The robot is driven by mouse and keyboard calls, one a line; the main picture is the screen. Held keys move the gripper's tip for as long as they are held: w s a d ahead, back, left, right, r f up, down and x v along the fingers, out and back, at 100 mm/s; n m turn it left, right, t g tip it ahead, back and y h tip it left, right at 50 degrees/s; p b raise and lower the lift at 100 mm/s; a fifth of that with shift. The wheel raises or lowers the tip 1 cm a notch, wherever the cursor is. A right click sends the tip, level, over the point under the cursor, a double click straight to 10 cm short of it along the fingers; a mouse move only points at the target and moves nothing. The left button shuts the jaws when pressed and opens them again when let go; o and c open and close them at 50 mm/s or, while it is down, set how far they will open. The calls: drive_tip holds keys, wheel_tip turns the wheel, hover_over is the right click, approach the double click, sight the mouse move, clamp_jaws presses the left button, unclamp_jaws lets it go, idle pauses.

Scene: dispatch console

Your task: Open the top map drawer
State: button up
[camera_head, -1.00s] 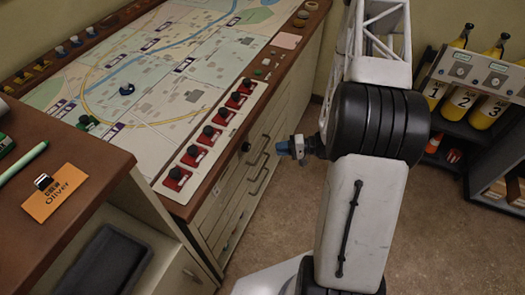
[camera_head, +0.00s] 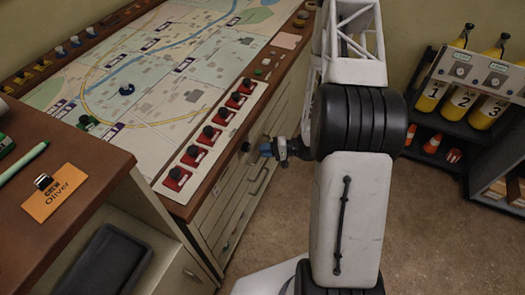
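The map drawers (camera_head: 236,200) are a stack of flat beige drawer fronts with dark bar handles, under the right side of the map table. All the fronts I can see look flush and shut. My gripper (camera_head: 266,150), a small blue-tipped end on my white and black arm, is beside the upper drawer fronts at handle height. It covers the area of the top handle. I cannot tell whether it touches the handle or whether its fingers are open. A lower handle (camera_head: 257,181) shows just below it.
The map table (camera_head: 150,80) has a row of red switch blocks (camera_head: 204,145) along its near edge, above the drawers. A wooden desk (camera_head: 90,215) stands at left. A rack with yellow cylinders (camera_head: 460,98) stands at right. The floor (camera_head: 420,235) between is clear.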

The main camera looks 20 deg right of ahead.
drive_tip(key=shift+w+a+f, duration=0.1)
drive_tip(key=shift+w+a, duration=0.05)
drive_tip(key=shift+a, duration=0.3)
clamp_jaws()
drive_tip(key=s+d, duration=1.6)
drive_tip(key=d, duration=0.1)
drive_tip(key=shift+s, duration=0.4)
unclamp_jaws()
drive_tip(key=shift+s+d, duration=0.1)
drive_tip(key=shift+d, duration=0.05)
